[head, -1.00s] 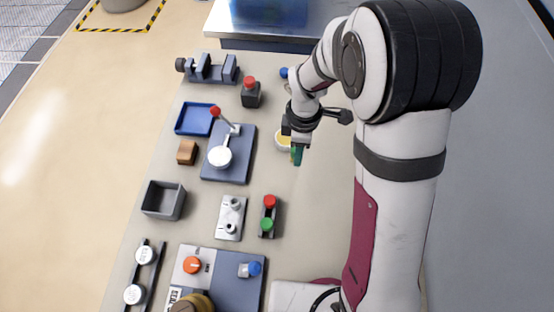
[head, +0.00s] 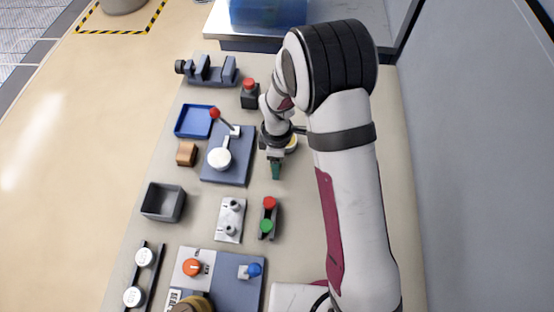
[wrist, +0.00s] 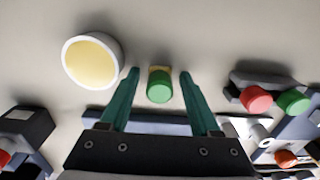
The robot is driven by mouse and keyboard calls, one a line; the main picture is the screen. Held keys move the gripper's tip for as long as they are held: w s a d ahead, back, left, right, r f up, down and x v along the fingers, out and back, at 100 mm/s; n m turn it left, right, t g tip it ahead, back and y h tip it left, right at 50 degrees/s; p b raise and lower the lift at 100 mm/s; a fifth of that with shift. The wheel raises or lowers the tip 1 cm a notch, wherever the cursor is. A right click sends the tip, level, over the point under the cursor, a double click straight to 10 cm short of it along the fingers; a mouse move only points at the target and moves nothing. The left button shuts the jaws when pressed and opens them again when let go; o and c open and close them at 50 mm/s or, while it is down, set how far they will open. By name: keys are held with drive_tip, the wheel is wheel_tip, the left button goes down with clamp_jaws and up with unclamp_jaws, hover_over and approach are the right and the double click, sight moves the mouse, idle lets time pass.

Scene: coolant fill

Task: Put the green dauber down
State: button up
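The green dauber (wrist: 159,86), a short green cylinder with a tan part behind it, shows in the wrist view between the two teal fingers of my gripper (wrist: 160,73). A gap shows on each side of it, so the fingers are open and not closed on it. I cannot tell whether it touches the table. In the head view my gripper (head: 276,172) is low over the table, right of the blue base plate with the lever; I cannot make out the dauber there.
A round white dish with a yellow inside (wrist: 92,60) lies left of the fingers in the wrist view. A dark block with red and green caps (head: 268,214) stands nearby, beside a light plate with two knobs (head: 230,219). Bare table lies around the gripper's right side.

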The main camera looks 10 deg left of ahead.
wheel_tip(320, 180, up, 12)
drive_tip(key=s+d+r+m, duration=0.5)
drive_tip(key=r+m, duration=0.1)
drive_tip(key=s+d+r+m+y, duration=0.1)
drive_tip(key=s+d+m, duration=0.2)
drive_tip(key=s+m, duration=0.5)
drive_tip(key=s+d+r+m, duration=0.2)
drive_tip(key=s+d+m, duration=0.1)
drive_tip(key=s+m, duration=0.6)
drive_tip(key=shift+s+r+m+y, duration=0.3)
drive_tip(key=shift+y, duration=0.1)
